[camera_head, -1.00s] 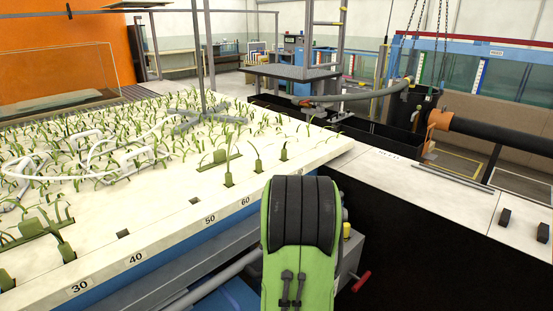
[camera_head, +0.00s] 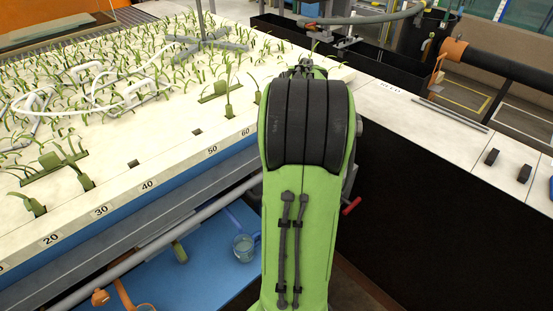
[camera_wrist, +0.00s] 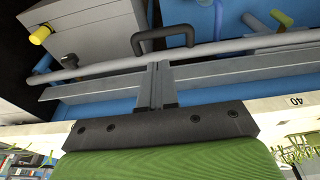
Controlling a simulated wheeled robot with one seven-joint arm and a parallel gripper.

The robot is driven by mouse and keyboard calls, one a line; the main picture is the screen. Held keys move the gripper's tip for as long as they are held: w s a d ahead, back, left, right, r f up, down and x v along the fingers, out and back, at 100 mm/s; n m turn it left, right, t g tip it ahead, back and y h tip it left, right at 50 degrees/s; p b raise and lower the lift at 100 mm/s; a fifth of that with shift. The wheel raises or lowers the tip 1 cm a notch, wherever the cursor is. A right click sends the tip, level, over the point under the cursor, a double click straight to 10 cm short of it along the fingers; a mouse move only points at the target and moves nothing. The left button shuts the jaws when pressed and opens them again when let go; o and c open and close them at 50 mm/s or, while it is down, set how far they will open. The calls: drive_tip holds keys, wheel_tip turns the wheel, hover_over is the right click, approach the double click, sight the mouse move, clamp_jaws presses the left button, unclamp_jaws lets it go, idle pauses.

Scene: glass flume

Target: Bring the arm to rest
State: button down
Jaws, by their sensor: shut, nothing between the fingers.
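My green arm (camera_head: 305,190), with a black ribbed cover, rises in the middle of the head view, in front of the flume's planted bed. In the wrist view my gripper (camera_wrist: 157,68) shows as two narrow grey fingers close together, beyond a dark bolted plate, with nothing seen between them. It points toward a grey rail (camera_wrist: 85,70) and a black handle (camera_wrist: 163,40); I cannot tell how far off these are. The fingers cannot be made out in the head view, where the arm hides what lies behind it.
The pale planted bed (camera_head: 115,165) with numbered marks lies left. A red-handled lever (camera_head: 350,206) sticks out close right of my arm. White slabs (camera_head: 400,110) and a black pipe (camera_head: 510,72) lie right.

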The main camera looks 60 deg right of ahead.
drive_tip(key=shift+r, duration=0.15)
drive_tip(key=a+r+n+t+p, duration=0.1)
drive_tip(key=a+r, duration=0.4)
drive_tip(key=a, duration=0.7)
drive_tip(key=a+r+n+t+p, duration=0.1)
drive_tip(key=a+r, duration=0.3)
drive_tip(key=a, duration=0.8)
drive_tip(key=s+a+t, duration=0.1)
drive_tip(key=s+a, duration=0.6)
drive_tip(key=shift+a+f+y+p, duration=0.3)
drive_tip(key=shift+s, duration=0.1)
idle(0.3)
